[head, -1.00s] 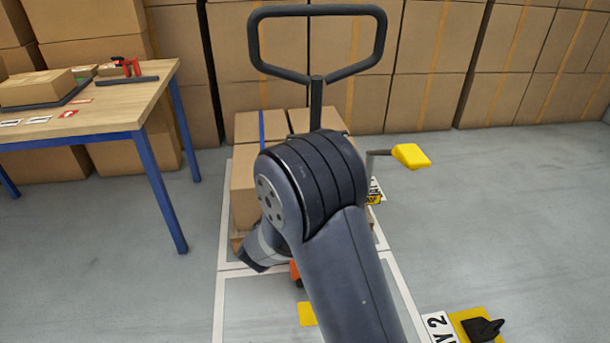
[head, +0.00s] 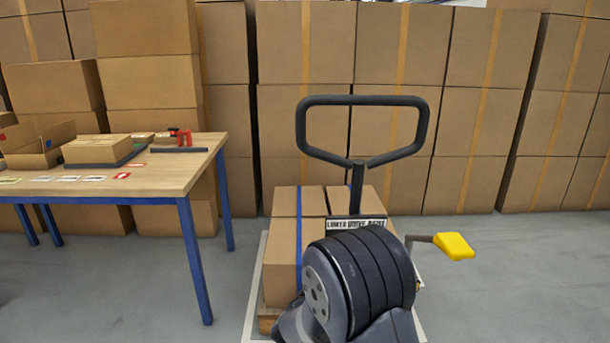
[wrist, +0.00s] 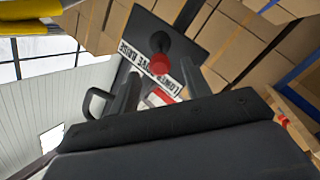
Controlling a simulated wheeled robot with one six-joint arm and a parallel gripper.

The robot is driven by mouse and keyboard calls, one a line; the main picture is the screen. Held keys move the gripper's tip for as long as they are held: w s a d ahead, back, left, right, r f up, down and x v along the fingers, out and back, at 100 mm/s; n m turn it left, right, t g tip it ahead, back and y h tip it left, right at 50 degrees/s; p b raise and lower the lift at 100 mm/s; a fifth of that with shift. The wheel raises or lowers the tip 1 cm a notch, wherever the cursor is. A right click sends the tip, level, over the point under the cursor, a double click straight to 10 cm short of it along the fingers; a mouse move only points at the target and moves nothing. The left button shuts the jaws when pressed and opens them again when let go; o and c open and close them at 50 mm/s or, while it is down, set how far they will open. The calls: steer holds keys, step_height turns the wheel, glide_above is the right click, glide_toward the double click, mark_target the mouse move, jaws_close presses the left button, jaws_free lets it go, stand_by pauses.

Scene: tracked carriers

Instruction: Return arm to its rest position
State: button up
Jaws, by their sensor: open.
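My arm's dark grey joint (head: 358,280) fills the lower middle of the head view, in front of a pallet jack with a black loop handle (head: 362,101). My gripper is hidden behind my arm there. In the wrist view my gripper (wrist: 160,90) shows as a dark body with two fingers apart and nothing seen held between them. Beyond the fingers are a red knob (wrist: 160,68) and a white label (wrist: 150,68) with black lettering. The label (head: 357,224) also shows just above my arm joint in the head view.
Cartons (head: 283,250) are stacked on a pallet behind my arm. A yellow-ended lever (head: 454,246) sticks out to the right. A blue-legged table (head: 190,178) with boxes and tools stands left. Cartons (head: 430,110) wall off the back. Floor at right is clear.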

steer(key=b+x, duration=0.1)
steer(key=x, duration=0.5)
steer(key=shift+w+d, duration=0.1)
steer(key=shift+w+d+f, duration=0.1)
steer(key=shift+y+b, duration=0.3)
steer(key=shift+b, duration=0.1)
steer(key=shift+p, duration=0.35)
